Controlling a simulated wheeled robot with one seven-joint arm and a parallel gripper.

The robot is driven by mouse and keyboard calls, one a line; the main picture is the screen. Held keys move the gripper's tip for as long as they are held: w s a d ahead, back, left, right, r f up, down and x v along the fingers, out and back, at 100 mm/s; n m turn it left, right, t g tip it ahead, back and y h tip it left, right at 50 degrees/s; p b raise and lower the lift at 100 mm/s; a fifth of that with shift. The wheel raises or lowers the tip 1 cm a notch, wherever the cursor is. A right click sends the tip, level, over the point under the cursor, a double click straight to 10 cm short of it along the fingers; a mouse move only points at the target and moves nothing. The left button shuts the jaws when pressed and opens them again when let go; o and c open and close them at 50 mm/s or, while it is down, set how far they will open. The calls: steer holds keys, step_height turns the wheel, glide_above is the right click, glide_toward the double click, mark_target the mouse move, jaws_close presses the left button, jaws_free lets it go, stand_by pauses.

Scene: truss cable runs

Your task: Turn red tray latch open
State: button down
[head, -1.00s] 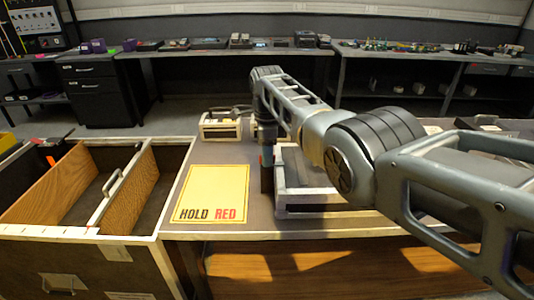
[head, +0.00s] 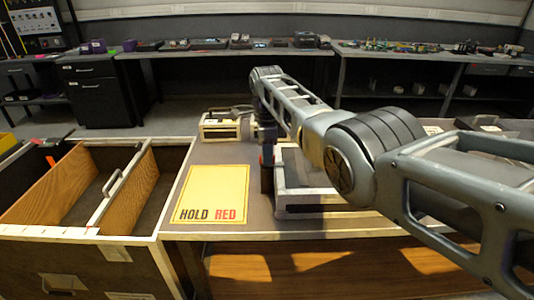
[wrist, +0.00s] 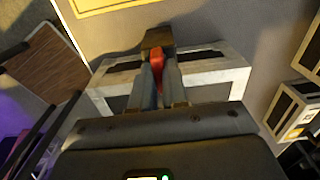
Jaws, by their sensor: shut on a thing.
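The red tray latch (wrist: 157,58) is a small red handle at the edge of a pale-framed tray (wrist: 216,75) in the wrist view. My gripper (wrist: 159,72) is shut on the red latch, with one finger on each side of it. A dark block stands just beyond the latch. In the head view the tray (head: 312,208) sits on the bench, and my gripper (head: 267,158) points down at its left side. My arm hides part of the tray there. How far the latch is turned cannot be told.
A yellow card reading "HOLD RED" (head: 211,195) lies left of the tray. A small pale-framed box (head: 221,127) stands behind it. An open drawer unit with wooden dividers (head: 118,190) is at the left. My arm covers the bench's right side.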

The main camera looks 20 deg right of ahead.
steer(key=n, duration=0.4)
steer(key=shift+n, duration=0.4)
steer(key=n, duration=0.4)
steer(key=shift+n, duration=0.3)
steer(key=n, duration=0.4)
steer(key=shift+n, duration=2.1)
steer(key=c, duration=1.1)
jaws_free()
steer(key=shift+c, duration=0.2)
